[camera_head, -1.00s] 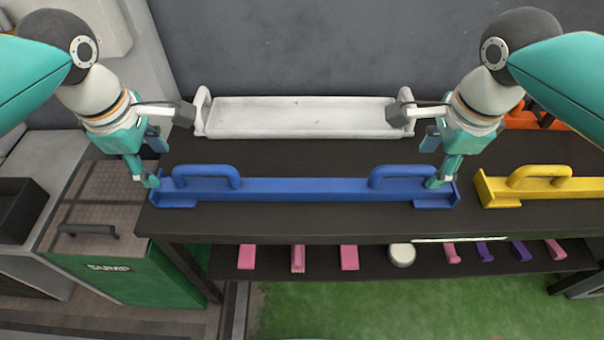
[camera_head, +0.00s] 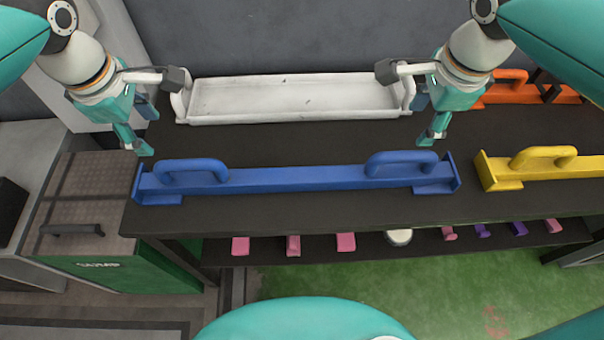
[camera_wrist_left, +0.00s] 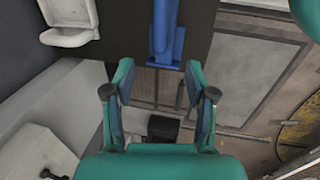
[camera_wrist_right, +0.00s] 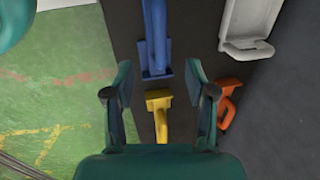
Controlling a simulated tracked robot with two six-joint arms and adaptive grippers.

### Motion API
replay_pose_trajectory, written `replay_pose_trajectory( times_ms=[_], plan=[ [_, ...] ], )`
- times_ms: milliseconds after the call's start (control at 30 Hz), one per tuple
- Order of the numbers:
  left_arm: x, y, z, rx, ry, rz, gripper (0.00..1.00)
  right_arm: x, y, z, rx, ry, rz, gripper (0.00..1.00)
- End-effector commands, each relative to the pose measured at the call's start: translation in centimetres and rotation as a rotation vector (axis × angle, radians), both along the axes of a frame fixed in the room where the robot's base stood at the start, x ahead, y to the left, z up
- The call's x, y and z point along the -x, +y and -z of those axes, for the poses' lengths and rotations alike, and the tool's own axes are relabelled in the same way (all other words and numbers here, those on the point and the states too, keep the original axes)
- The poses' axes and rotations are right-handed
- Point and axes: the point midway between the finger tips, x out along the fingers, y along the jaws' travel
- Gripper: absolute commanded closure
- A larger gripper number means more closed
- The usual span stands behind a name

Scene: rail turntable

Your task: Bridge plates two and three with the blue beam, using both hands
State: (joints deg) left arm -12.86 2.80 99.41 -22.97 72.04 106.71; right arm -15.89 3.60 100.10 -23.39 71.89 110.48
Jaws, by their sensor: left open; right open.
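The blue beam (camera_head: 300,179) lies along the front of a dark table, with a raised handle near each end and a foot plate at each end. My left gripper (camera_head: 142,146) is open and empty, above and behind the beam's left end. In the left wrist view the beam's end (camera_wrist_left: 165,45) lies beyond the open fingers (camera_wrist_left: 160,90). My right gripper (camera_head: 428,138) is open and empty, behind the beam's right end. In the right wrist view the beam's end (camera_wrist_right: 155,50) is beyond the fingers (camera_wrist_right: 160,95). No plates two and three can be identified.
A white tray (camera_head: 300,118) with end handles lies behind the beam. A yellow beam (camera_head: 515,178) lies to the right and an orange one (camera_head: 510,90) behind it. Pink and purple pieces (camera_head: 345,242) sit on a lower shelf. A green box (camera_head: 110,270) stands at left.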

Motion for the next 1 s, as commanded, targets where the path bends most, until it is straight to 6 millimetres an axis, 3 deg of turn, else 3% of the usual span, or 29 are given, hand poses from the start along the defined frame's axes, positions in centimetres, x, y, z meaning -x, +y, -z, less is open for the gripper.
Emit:
replay_pose_trajectory(
  times_ms=[700, 1000],
  plan=[
    [-2.3, 0.2, 12.8, 0.000, 0.007, -0.004, 0.44, -2.5, 0.1, 12.8, 0.001, 0.005, -0.003, 0.44],
    [-2.9, 0.2, 15.5, 0.000, 0.003, -0.004, 0.44, -3.1, 0.1, 15.4, 0.000, 0.001, -0.003, 0.44]
  ],
)
